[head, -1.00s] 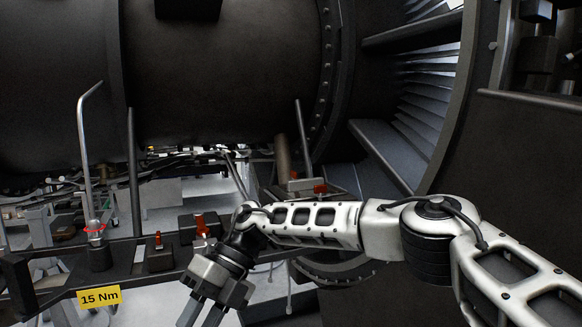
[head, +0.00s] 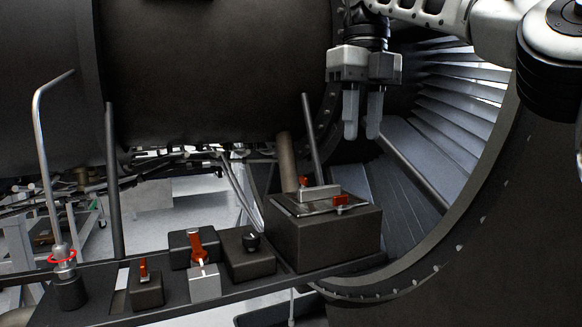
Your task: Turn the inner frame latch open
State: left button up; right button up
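A dark box (head: 325,240) at the right end of the rail carries a flat framed plate (head: 290,207) with a pale bar (head: 319,193) on it. One small red latch (head: 341,200) sits at the plate's front right. Another red latch (head: 303,182) sits at its back. I cannot tell for certain which is the inner frame latch. My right gripper (head: 362,132) hangs above and behind the box in the picture, fingers pointing down. Its fingers are a little apart with nothing between them. It touches neither latch. My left gripper is not in view.
Along the rail stand a red lever on a block (head: 197,245), a smaller red lever (head: 143,268), a black knob box (head: 250,255) and a post with a red ring (head: 63,258). Upright rods (head: 114,180) rise near the rail. The large dark engine casing (head: 210,70) fills the back.

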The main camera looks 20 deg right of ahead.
aim_at(303, 180)
jog(key=i, duration=0.85)
jog(key=z, duration=0.6)
